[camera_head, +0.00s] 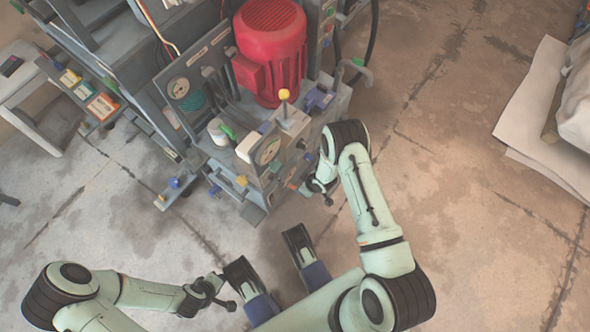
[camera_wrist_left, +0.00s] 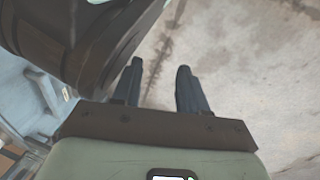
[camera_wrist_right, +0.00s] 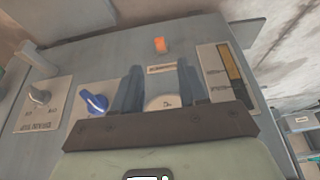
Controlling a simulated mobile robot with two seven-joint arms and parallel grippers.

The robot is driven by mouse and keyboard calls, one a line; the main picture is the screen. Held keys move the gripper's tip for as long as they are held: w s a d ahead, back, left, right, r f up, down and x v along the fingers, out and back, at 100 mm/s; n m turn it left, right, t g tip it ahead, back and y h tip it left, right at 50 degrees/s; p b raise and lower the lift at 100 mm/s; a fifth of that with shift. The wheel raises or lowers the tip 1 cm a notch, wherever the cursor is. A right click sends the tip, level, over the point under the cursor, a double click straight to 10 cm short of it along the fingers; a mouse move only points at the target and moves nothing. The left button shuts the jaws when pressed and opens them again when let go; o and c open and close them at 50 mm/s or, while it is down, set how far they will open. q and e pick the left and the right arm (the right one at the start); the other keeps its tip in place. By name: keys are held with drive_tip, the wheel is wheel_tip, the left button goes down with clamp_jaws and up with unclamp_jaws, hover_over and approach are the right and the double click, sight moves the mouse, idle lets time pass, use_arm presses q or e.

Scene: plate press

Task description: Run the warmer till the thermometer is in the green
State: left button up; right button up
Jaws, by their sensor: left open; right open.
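My right gripper (camera_head: 315,196) is open at the front of the grey machine (camera_head: 213,165). In the right wrist view its fingers (camera_wrist_right: 158,65) point at a grey panel (camera_wrist_right: 110,60). A pale round control (camera_wrist_right: 165,102) shows between the fingers, partly hidden; I cannot tell whether they touch it. A small orange lamp (camera_wrist_right: 160,45) looks lit above it. At the right, a scale with a dark and yellow strip (camera_wrist_right: 232,75) looks like the thermometer; I cannot make out its reading or any green. My left gripper (camera_head: 226,290) is open and empty above the floor.
A blue knob (camera_wrist_right: 95,101) and a grey knob (camera_wrist_right: 39,95) sit left of the fingers. The floor (camera_head: 460,130) to the right is clear up to pale sheets (camera_head: 530,95).

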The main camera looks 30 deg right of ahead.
sight(295, 187)
drive_tip(key=b+x, duration=0.3)
drive_tip(key=x, duration=0.5)
drive_tip(key=shift+w+f, duration=0.25)
drive_tip(key=shift+f, duration=0.25)
use_arm(q)
drive_tip(key=s+a+f+g, duration=0.1)
drive_tip(key=s+f+g, duration=0.2)
drive_tip(key=s, duration=0.4)
drive_tip(key=shift+s+f+n, duration=0.25)
drive_tip(key=shift+f+n, duration=0.05)
drive_tip(key=shift+f, duration=0.5)
use_arm(e)
clamp_jaws()
